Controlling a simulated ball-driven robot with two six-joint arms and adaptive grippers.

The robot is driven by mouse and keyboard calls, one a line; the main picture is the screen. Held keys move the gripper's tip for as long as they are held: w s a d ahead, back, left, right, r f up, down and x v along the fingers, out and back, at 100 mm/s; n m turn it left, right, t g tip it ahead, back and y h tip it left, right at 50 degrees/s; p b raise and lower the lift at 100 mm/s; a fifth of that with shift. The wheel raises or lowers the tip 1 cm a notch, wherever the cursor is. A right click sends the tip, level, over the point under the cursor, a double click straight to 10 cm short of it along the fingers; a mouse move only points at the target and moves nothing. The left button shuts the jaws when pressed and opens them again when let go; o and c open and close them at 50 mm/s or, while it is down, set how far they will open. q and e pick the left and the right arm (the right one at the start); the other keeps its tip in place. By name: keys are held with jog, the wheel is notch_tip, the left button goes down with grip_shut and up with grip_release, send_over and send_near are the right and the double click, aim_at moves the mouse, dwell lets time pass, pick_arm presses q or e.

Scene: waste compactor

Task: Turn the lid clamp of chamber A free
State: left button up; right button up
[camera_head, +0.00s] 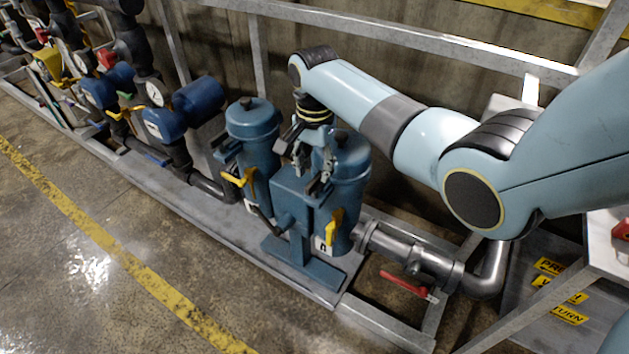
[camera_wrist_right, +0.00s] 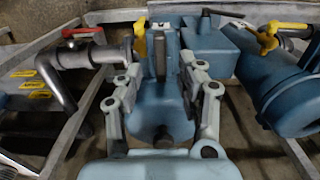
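Chamber A (camera_head: 345,190) is the right one of two blue cylinders, with a domed lid and a yellow handle (camera_head: 334,228) low on its front. Its lid also shows in the right wrist view (camera_wrist_right: 150,112). What looks like its lid clamp, a dark bar (camera_wrist_right: 160,58), stands at the lid's edge between my fingers. My right gripper (camera_head: 304,162) reaches down over chamber A and partly hides the lid. In the right wrist view my right gripper (camera_wrist_right: 161,72) is open, its fingers on either side of the bar with visible gaps. My left gripper is not in view.
The second blue chamber (camera_head: 252,140) stands close on the left. A blue box (camera_head: 290,195) sits beside chamber A. A pipe with a red lever (camera_head: 404,284) runs right. A metal rail (camera_head: 400,38) crosses behind. The floor in front is clear.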

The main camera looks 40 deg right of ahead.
aim_at(315, 179)
jog(key=shift+f+b, duration=0.3)
jog(key=shift+f, duration=2)
grip_shut()
